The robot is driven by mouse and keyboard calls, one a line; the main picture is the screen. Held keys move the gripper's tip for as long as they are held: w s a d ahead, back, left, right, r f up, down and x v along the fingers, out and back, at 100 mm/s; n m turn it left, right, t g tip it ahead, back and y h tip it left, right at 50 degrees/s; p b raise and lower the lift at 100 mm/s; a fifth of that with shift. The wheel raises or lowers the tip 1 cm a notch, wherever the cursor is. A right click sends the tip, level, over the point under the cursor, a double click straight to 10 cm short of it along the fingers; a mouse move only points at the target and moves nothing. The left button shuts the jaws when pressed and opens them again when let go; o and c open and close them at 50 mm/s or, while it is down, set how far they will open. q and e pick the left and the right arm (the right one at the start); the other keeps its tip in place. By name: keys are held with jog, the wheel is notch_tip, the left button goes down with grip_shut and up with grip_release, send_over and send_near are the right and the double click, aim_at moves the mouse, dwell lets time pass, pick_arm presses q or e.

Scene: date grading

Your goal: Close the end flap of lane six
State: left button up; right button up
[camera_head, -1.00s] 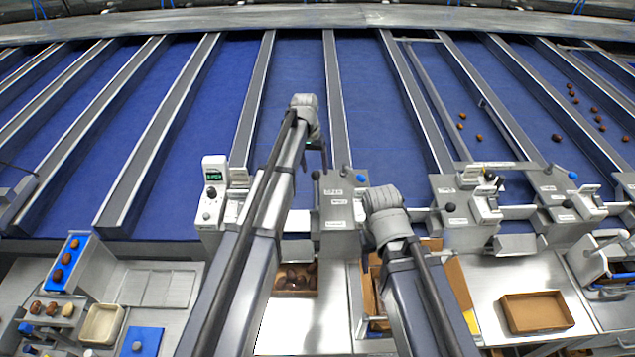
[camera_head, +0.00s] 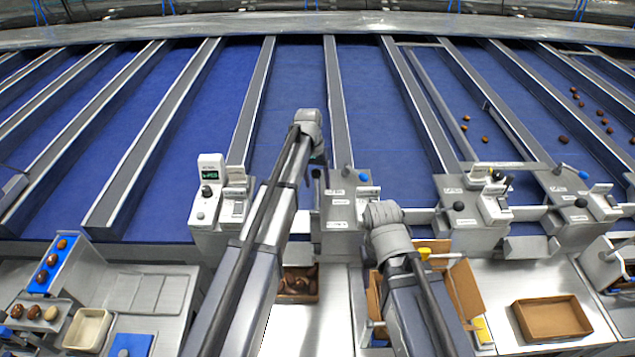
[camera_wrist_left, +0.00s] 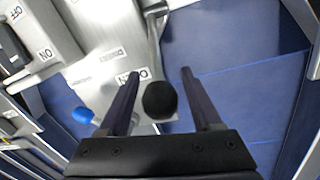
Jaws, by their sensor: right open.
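My left gripper (camera_head: 318,165) hangs over the lower end of a blue lane, beside a grey control box (camera_head: 345,212). In the left wrist view its two dark fingers (camera_wrist_left: 160,73) are apart, with a black ball knob (camera_wrist_left: 160,99) showing between them. The end flap is not clearly made out, and no lane number is legible. My right gripper's fingers are hidden behind its own arm.
A box with a green display (camera_head: 208,190) stands left of the lane end. A tray of dark dates (camera_head: 297,270) lies below. An open cardboard box (camera_head: 466,290) is beside my right arm. An empty brown tray (camera_head: 552,320) lies further right.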

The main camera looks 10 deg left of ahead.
pick_arm(q)
grip_shut()
dwell(0.3)
dwell(0.9)
